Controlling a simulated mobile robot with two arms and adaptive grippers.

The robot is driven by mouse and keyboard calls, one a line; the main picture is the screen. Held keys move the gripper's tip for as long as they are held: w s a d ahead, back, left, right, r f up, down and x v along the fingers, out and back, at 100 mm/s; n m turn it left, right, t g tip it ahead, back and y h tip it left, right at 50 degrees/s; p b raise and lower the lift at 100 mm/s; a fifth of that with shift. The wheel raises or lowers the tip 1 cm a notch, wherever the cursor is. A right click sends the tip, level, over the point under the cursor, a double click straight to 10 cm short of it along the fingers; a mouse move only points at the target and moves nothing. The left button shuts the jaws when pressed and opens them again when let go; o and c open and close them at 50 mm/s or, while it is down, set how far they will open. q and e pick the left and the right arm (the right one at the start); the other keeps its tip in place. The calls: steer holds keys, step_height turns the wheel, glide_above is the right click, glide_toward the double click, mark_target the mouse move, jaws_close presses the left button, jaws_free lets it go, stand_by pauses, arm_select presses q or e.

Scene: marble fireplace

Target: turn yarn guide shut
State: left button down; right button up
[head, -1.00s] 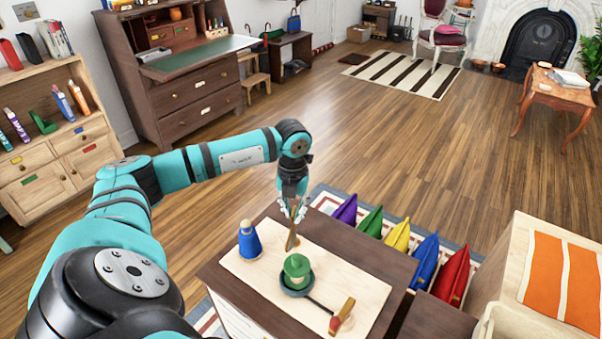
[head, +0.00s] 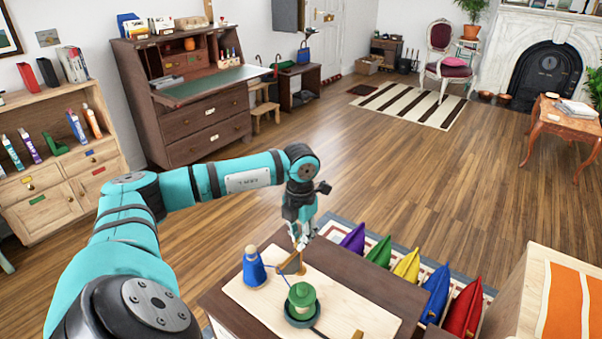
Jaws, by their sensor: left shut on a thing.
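The yarn guide (head: 291,266) is a small brown wooden piece at the far side of the pale board (head: 345,298) on the dark cabinet. It looks tilted. My left gripper (head: 299,243) points down from above and is shut on its upper part. The fingers hide some of it. A green capped piece (head: 301,296) stands in a dark round dish nearer me. My right gripper is not in view.
A row of coloured cushions (head: 407,265) stands just right of the dark cabinet (head: 382,285). A pale wooden unit with orange panels (head: 565,310) is at the lower right. The wooden floor (head: 390,170) beyond is mostly clear.

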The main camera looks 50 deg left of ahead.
arm_select(q)
steer(key=shift+w+r, duration=0.1)
steer(key=shift+r, duration=0.05)
steer(key=c, duration=1.4)
jaws_free()
step_height(320, 180, up, 12)
steer(key=shift+s, duration=0.2)
